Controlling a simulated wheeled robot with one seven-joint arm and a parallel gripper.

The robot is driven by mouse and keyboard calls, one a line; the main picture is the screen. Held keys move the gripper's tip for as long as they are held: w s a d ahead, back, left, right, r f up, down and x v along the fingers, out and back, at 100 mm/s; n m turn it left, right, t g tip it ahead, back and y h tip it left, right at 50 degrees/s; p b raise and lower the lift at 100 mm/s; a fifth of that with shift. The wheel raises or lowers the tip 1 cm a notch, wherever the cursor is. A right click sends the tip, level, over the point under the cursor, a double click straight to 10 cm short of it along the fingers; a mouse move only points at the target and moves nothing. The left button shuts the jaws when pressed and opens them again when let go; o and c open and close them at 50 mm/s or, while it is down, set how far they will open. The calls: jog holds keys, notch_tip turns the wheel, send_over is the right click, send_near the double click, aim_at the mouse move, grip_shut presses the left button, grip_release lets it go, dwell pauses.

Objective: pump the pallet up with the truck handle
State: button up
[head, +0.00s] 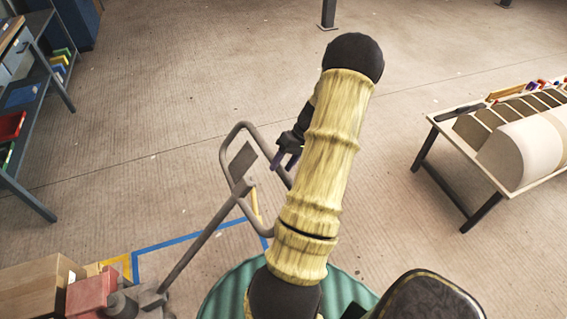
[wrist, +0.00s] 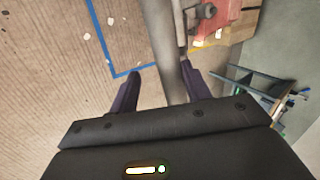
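The truck handle (head: 240,160) is a grey tubular loop on a slanted shaft (head: 203,242) that runs down to the truck's red and grey base (head: 92,291) at lower left. My dark gripper (head: 284,160) is at the right side of the loop, partly hidden by my arm. In the wrist view, the two fingers of my gripper (wrist: 160,92) are apart. The grey bar of the handle (wrist: 168,60) shows between them, closer to the right finger. I cannot tell whether they touch it. The pallet is not clearly visible.
A cardboard box (head: 38,287) stands beside the truck base. Blue tape (head: 185,239) marks the floor. A shelf rack (head: 38,110) is at the left, and a table (head: 498,180) with pale curved moulds is at the right. The floor behind the handle is clear.

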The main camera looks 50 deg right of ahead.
jog(key=b+v, duration=0.1)
jog(key=v, duration=1.6)
jog(key=shift+r, duration=0.15)
jog(key=w+a+n+g+h+p, duration=0.1)
jog(key=w+a, duration=0.3)
jog(key=a, duration=0.3)
jog(key=w+a+r+g+h, duration=0.1)
jog(key=w+a+h, duration=0.15)
jog(key=a, duration=0.45)
jog(key=w+a+n+p, duration=0.1)
jog(key=w+a, duration=0.3)
jog(key=a, duration=0.2)
jog(key=s+a+n+t+h, duration=0.1)
jog(key=s+a, duration=0.2)
jog(key=a, duration=0.8)
jog(key=s+a+r+n+t+h+p, duration=0.1)
jog(key=s+a, duration=0.1)
jog(key=a, duration=0.9)
jog(key=shift+s+h, duration=0.35)
jog(key=shift+s, duration=0.05)
jog(key=shift+a+r, duration=0.1)
